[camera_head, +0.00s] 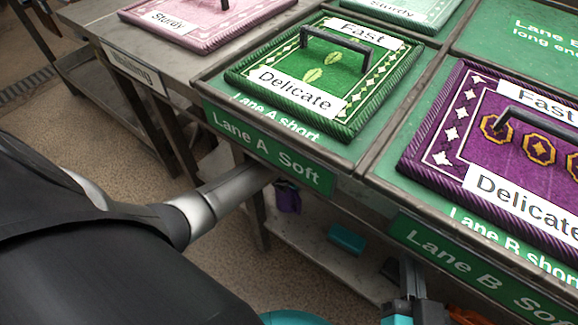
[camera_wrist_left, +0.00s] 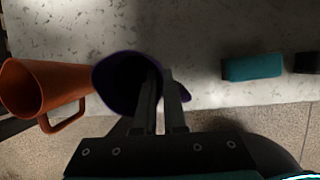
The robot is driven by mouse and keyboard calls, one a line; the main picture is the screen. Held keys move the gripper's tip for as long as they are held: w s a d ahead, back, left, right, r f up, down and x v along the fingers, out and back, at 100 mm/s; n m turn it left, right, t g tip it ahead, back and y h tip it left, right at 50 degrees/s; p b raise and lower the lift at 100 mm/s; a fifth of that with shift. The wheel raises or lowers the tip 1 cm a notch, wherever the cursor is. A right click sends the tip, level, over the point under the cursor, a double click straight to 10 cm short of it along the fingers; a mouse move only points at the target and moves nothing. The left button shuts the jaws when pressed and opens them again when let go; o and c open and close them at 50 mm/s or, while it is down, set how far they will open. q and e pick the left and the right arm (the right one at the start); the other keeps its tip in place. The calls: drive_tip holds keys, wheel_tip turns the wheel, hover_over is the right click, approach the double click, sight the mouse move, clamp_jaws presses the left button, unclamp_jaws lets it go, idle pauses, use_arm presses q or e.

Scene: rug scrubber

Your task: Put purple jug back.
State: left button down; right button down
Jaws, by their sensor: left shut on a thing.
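The purple jug (camera_wrist_left: 110,85) is in the left wrist view, its dark mouth facing the camera. My left gripper (camera_wrist_left: 160,82) is shut on the jug at the right side of its mouth. In the head view the jug (camera_head: 288,198) shows below the Lane A front edge, over the lower shelf. My left arm reaches under that edge there, and its gripper is hidden. I cannot tell whether the jug touches the shelf. My right gripper (camera_head: 411,280) is at the lower right below Lane B, and its fingers are not clear.
The pale lower shelf (camera_wrist_left: 210,30) also holds an orange jug (camera_wrist_left: 45,85) close left of the purple one, and a teal block (camera_wrist_left: 252,67) and a dark block (camera_wrist_left: 307,62) to the right. The worktop with rugs overhangs the shelf. Table legs stand nearby.

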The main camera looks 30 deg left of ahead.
use_arm(q)
drive_tip(key=shift+w+f, duration=0.1)
drive_tip(key=shift+f, duration=0.05)
drive_tip(key=c, duration=1.4)
unclamp_jaws()
drive_tip(key=shift+f, duration=0.1)
drive_tip(key=o, duration=0.4)
drive_tip(key=shift+r, duration=0.2)
